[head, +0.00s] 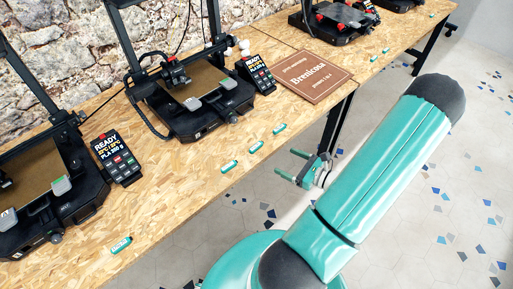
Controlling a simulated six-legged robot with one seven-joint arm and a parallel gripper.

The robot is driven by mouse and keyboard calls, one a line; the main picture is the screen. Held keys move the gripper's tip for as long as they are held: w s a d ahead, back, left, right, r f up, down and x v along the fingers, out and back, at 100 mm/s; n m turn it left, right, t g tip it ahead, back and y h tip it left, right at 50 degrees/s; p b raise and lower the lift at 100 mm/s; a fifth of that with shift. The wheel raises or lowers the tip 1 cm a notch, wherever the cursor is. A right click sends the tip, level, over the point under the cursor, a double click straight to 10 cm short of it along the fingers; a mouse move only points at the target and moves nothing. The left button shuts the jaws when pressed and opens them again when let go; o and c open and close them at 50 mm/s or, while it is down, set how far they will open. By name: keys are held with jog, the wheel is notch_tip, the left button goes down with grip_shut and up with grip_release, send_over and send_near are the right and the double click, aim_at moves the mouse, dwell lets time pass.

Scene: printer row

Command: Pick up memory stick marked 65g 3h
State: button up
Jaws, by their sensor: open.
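Several small teal memory sticks with white labels lie on the wooden table. Three lie in a slanted row near the front edge: a left stick (229,166), a middle stick (256,148) and a right stick (280,128). Another stick (121,244) lies at the lower left, and two more (374,58) (386,49) lie on the far part of the table. The labels are too small to read, so I cannot tell which is marked 65g 3h. My gripper (285,162) is open and empty. In the picture it shows just right of the front edge, nearest the row of three.
A 3D printer (205,98) with a black control screen (257,75) stands behind the row. A second printer (45,190) and screen (118,158) stand at left; another printer (335,20) is farther back. A brown sign (312,76) lies flat. Tiled floor is open at right.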

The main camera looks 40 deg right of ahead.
aim_at(258, 147)
jog(key=x, duration=1.2)
jog(key=shift+w+f, duration=0.15)
jog(key=c, duration=1)
